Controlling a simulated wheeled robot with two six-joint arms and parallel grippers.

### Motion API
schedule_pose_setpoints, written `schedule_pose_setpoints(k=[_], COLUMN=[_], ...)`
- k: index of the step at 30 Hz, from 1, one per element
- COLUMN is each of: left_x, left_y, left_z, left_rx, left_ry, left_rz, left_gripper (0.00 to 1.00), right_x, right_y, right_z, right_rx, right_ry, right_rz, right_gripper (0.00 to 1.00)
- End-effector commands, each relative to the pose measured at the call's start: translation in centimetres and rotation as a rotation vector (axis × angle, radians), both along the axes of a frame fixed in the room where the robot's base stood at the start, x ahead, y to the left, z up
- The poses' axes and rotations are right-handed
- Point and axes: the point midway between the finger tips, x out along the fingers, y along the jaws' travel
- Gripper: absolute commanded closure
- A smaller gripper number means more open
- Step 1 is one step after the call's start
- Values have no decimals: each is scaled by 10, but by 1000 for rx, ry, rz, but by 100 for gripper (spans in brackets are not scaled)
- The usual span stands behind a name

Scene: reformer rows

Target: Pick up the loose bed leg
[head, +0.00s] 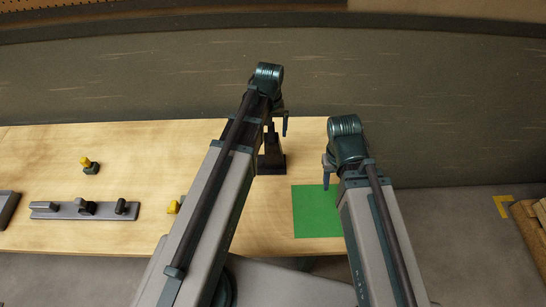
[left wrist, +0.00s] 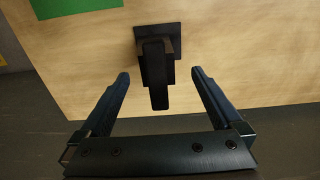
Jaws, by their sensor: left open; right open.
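A black leg-like piece with a square foot (head: 271,164) stands on the wooden table below my left gripper, and I take it to be the loose bed leg. In the left wrist view the black piece (left wrist: 154,75) lies between the two fingers, with clear gaps on both sides. My left gripper (left wrist: 160,73) is open, its fingertips apart from the piece; in the head view my own arm hides part of it. My right gripper (head: 328,172) is open beside the green square, away from the piece.
A green square (head: 315,211) lies on the table at right. A grey rail (head: 65,211) with dark knobs lies at left, near a yellow-topped dark piece (head: 90,166). A yellow piece (head: 173,207) shows beside my left arm. A grey wall (head: 120,80) stands behind the table.

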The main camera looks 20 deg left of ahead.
Motion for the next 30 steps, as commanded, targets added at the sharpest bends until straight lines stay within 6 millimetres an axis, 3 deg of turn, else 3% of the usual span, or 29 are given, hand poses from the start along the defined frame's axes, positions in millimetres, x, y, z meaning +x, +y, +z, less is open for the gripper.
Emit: schedule_pose_setpoints(k=[5,16,25,26,30], left_x=[1,3,3,3,3], left_y=[-1,-6,-6,-6,-6], left_z=[-8,-50,-51,-51,-51], left_rx=[0,0,0,0,0], left_ry=[0,0,0,0,0], left_rz=[0,0,0,0,0], left_gripper=[0,0,0,2,27], right_x=[0,0,0,0,0], right_y=[0,0,0,0,0], right_z=[-8,-50,-51,-51,-51], right_rx=[0,-1,-1,-1,-1], right_ry=[0,0,0,0,0], right_rz=[1,4,4,4,4], right_gripper=[50,50,50,50,50])
